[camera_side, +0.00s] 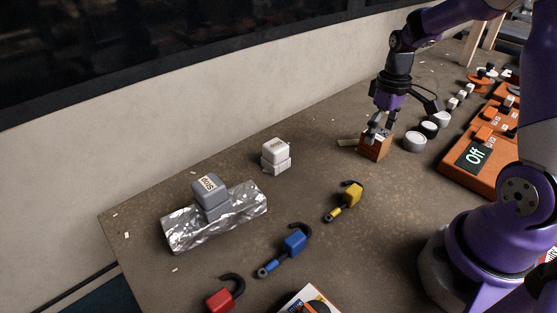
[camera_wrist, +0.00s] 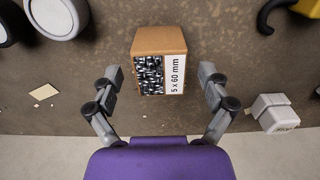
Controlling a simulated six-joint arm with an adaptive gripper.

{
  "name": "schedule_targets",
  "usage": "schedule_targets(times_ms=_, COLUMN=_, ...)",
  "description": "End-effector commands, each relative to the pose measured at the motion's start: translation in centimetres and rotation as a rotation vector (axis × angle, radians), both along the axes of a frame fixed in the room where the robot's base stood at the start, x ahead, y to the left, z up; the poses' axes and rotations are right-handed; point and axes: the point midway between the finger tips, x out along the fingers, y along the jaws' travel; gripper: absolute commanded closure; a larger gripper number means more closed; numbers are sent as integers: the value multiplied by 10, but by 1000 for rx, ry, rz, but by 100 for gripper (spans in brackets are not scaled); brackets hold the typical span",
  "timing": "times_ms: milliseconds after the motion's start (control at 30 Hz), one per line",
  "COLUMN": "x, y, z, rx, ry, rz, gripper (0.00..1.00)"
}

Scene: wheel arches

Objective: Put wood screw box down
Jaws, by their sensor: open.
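The wood screw box (camera_side: 373,149) is a small brown carton standing on the table near the wall side. In the wrist view the box (camera_wrist: 160,42) shows a label with a screw picture and "5 x 60 mm". My gripper (camera_side: 380,128) is right above the box in the side view, pointing down. In the wrist view my gripper (camera_wrist: 165,88) has its two fingers spread wide, one on each side of the box's near end, with clear gaps to it. The box rests on the table.
White and dark round knobs (camera_side: 415,141) stand just right of the box. An orange panel marked "Off" (camera_side: 474,155) lies further right. A white block (camera_side: 275,155), a grey block on a foil-covered piece (camera_side: 185,229), and yellow (camera_side: 352,194), blue (camera_side: 294,241) and red (camera_side: 220,300) padlocks are left.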

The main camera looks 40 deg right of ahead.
Motion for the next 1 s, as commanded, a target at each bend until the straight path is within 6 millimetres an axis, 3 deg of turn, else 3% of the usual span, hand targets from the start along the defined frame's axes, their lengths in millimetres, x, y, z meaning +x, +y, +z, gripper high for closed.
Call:
schedule_targets(times_ms=200, x=1, y=-1, z=52, rx=-3, ry=-6, rz=0, gripper=10)
schedule_targets(times_ms=500, x=0, y=7, z=90, rx=-9, ry=-18, rz=2, gripper=10)
schedule_targets(times_ms=567, x=-2, y=19, z=99, rx=-22, ry=-44, rz=6, gripper=10)
schedule_targets(times_ms=800, x=-32, y=102, z=132, rx=-62, ry=-274, rz=12, gripper=10)
schedule_targets(times_ms=1000, x=-63, y=144, z=133, rx=-24, ry=-439, rz=6, gripper=10)
